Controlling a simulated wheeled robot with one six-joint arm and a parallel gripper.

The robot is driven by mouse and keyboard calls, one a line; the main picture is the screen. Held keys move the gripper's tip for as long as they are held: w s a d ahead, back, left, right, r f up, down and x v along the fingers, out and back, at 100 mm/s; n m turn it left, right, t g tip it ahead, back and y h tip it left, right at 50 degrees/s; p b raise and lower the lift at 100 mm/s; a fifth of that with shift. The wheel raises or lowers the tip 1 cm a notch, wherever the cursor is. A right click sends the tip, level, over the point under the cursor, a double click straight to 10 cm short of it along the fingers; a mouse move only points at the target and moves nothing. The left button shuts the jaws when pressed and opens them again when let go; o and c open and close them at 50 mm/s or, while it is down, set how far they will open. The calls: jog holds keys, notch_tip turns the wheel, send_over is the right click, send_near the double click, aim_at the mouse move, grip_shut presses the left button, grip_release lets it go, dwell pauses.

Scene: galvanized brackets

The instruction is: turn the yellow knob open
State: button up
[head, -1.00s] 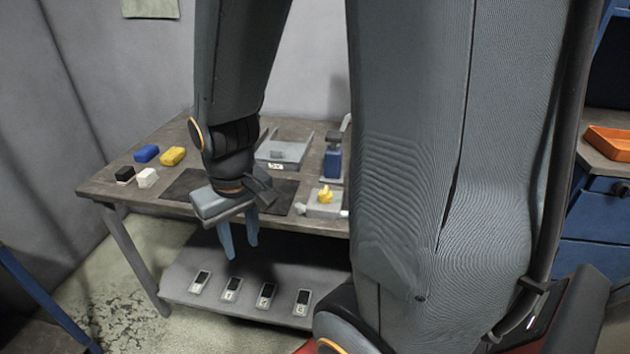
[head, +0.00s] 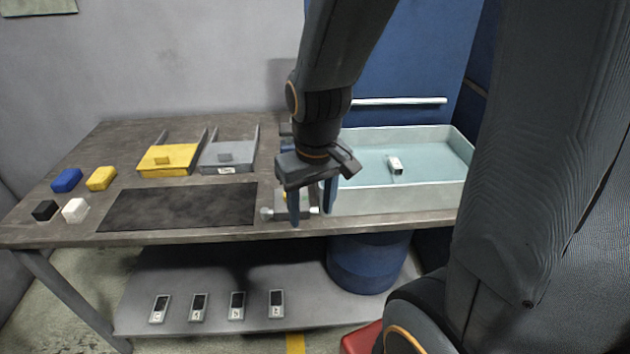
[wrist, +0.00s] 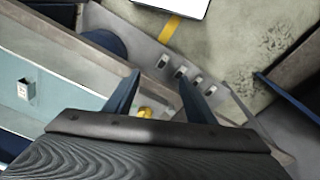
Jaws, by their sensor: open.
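The yellow knob (wrist: 145,112) shows in the wrist view between my gripper's two fingers, nearer the left one and partly cut off by the gripper body. In the head view the knob is almost wholly hidden behind my gripper (head: 311,214). The pale valve fitting (head: 268,213) that bears it shows on both sides of a finger, near the table's front edge. My gripper is open and empty, fingers pointing down, in front of the fitting. I cannot tell whether it touches the fitting.
A pale blue basin (head: 345,201) with a small white block (head: 394,165) stands to the right. A dark mat (head: 180,207), yellow tray (head: 168,160) and grey tray (head: 229,157) lie left. Several small devices rest on the lower shelf (head: 335,317). A blue drum (head: 366,264) stands below.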

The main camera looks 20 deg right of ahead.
jog(key=w+n, duration=0.4)
jog(key=w, duration=0.1)
jog(key=w+n+g, duration=0.1)
jog(key=w+n, duration=0.3)
jog(key=w, duration=0.1)
jog(key=w+r+n, duration=0.1)
jog(key=w+n, duration=0.4)
jog(key=shift+w+d+b, duration=0.35)
jog(key=shift+w+d, duration=0.05)
jog(key=shift+w+f, duration=0.1)
jog(key=shift+f, duration=0.05)
notch_tip(320, 180, down, 7)
jog(key=shift+f+p, duration=0.15)
jog(key=shift+p, duration=0.75)
jog(key=c, duration=1)
